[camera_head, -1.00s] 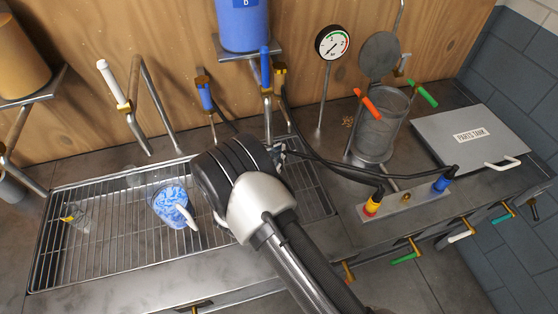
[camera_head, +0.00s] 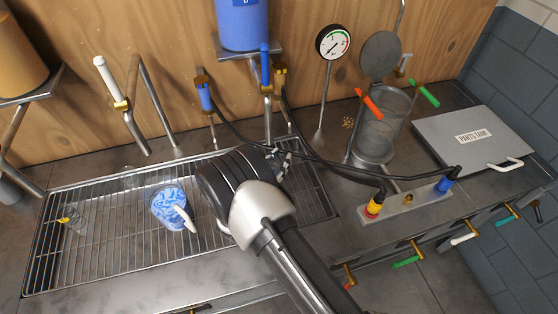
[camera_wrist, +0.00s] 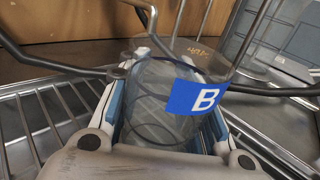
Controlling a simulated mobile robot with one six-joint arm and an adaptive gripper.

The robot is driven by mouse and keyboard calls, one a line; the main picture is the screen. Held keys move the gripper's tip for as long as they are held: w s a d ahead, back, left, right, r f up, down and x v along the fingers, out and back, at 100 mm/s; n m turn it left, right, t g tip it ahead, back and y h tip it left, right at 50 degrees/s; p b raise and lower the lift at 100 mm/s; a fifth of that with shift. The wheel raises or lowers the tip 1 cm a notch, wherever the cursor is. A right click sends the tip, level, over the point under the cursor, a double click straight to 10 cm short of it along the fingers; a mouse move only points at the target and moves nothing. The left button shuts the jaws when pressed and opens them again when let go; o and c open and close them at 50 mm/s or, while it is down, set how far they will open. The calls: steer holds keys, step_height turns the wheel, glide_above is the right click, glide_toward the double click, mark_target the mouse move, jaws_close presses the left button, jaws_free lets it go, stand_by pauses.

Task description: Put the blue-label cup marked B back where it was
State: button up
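In the wrist view the clear cup with a blue label marked B (camera_wrist: 160,105) stands between the two fingers of my gripper (camera_wrist: 166,112). The pads lie against its sides, so the gripper looks shut on it. Bars of a metal grate show below and beside the cup; I cannot tell whether its base touches them. In the head view my gripper (camera_head: 280,160) is over the right part of the drain rack (camera_head: 110,255), below the blue tank's tap, and my wrist hides the cup.
Black hoses (camera_head: 325,160) run close behind and right of my gripper. A blue tank (camera_head: 243,25) hangs above. A mesh basket (camera_head: 378,125) and parts tank (camera_head: 472,138) stand right.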

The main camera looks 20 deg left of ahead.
steer(key=shift+o, duration=1.3)
steer(key=shift+r, duration=0.1)
steer(key=shift+s+r+p, duration=0.1)
steer(key=shift+r+p, duration=0.05)
steer(key=shift+p, duration=0.15)
steer(key=p+v, duration=0.1)
steer(key=v, duration=1.1)
